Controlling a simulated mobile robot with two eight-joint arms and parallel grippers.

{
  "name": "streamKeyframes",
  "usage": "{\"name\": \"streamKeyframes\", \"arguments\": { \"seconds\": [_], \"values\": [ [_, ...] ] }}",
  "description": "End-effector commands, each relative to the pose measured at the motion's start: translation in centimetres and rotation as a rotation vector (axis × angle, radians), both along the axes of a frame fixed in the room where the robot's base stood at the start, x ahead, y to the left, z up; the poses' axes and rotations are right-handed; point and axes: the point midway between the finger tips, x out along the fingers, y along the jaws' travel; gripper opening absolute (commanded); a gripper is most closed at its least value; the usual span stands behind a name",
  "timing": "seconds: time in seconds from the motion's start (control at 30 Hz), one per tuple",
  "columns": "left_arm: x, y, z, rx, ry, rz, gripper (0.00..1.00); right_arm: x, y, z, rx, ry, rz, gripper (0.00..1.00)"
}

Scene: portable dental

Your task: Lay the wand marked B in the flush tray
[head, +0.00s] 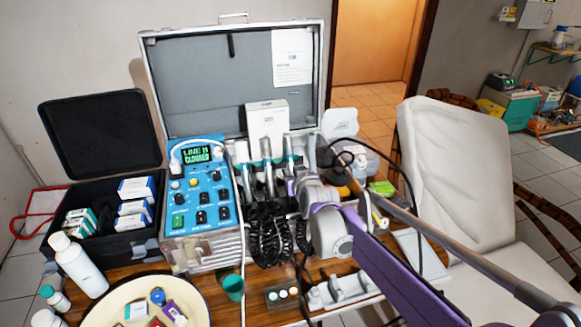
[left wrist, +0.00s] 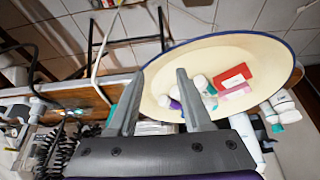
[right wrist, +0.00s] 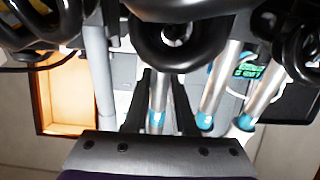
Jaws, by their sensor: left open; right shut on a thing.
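My right gripper (right wrist: 162,82) is shut on a metal wand with a teal band (right wrist: 157,112). In the head view, this gripper (head: 293,186) is at the right end of the wand row in the open case. Other metal wands (right wrist: 215,90) stand beside it; one also shows in the head view (head: 267,182). No letter is readable on any wand. A white tray-like holder (head: 345,290) lies at the front right; I cannot tell whether it is the flush tray. My left gripper (left wrist: 157,85) is open and empty over the cream basin (left wrist: 270,47), outside the head view.
The blue control panel (head: 200,190) displays "LINE B CLOGGED". Black coiled hoses (head: 268,235) hang before the wands. The cream basin (head: 100,310) holds small boxes and bottles. A green cup (head: 233,288) and a small block (head: 283,295) stand at the front. A padded chair is right.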

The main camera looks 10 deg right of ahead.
Motion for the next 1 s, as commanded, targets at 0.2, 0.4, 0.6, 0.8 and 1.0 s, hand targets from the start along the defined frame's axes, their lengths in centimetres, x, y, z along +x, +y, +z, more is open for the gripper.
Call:
{"name": "streamKeyframes", "arguments": {
  "seconds": [0.2, 0.4, 0.6, 0.8, 1.0],
  "values": [
    [0.0, 0.0, 0.0, 0.000, 0.000, 0.000, 0.50, 0.0, 0.0, 0.0, 0.000, 0.000, 0.000, 0.00],
    [0.0, 0.0, 0.0, 0.000, 0.000, 0.000, 0.50, 0.0, 0.0, 0.0, 0.000, 0.000, 0.000, 0.00],
    [0.0, 0.0, 0.7, 0.000, -0.002, 0.000, 0.50, 0.3, 0.0, 0.8, 0.000, -0.001, 0.000, 0.00],
    [0.1, 0.0, 1.8, 0.000, -0.006, 0.000, 0.50, 0.8, 0.0, 2.2, -0.001, -0.001, 0.000, 0.00],
    [0.2, 0.0, 2.9, 0.000, -0.009, 0.000, 0.50, 1.3, 0.1, 3.5, -0.001, -0.001, 0.000, 0.00]
  ]
}}
